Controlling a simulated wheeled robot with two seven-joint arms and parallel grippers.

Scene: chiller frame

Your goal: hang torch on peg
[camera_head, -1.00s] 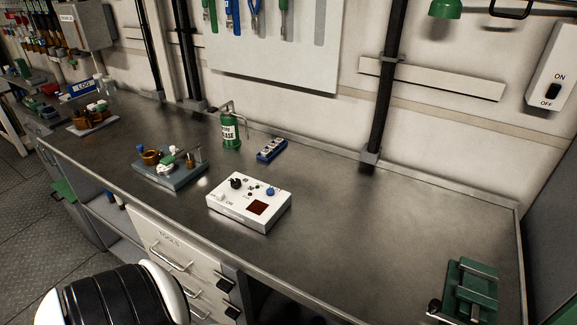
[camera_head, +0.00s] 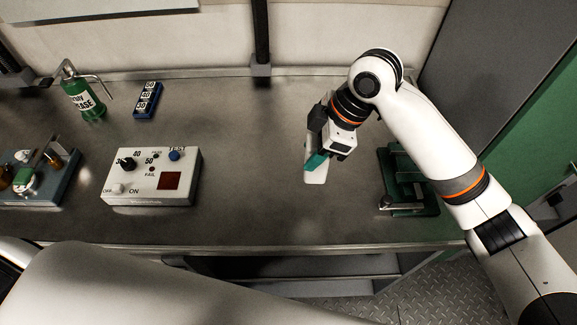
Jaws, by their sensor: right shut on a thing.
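My right gripper (camera_head: 324,150) reaches in from the right and is over the right half of the bench. It is shut on a small teal and pale thing (camera_head: 316,170), which seems to be the torch; the jaws hide part of it. The thing points down toward the bench top, and I cannot tell whether it touches it. The peg is not clearly in view. My left gripper is not in view.
A green vise-like fixture (camera_head: 409,180) stands on the bench (camera_head: 250,135) just right of my gripper. The bench between is clear.

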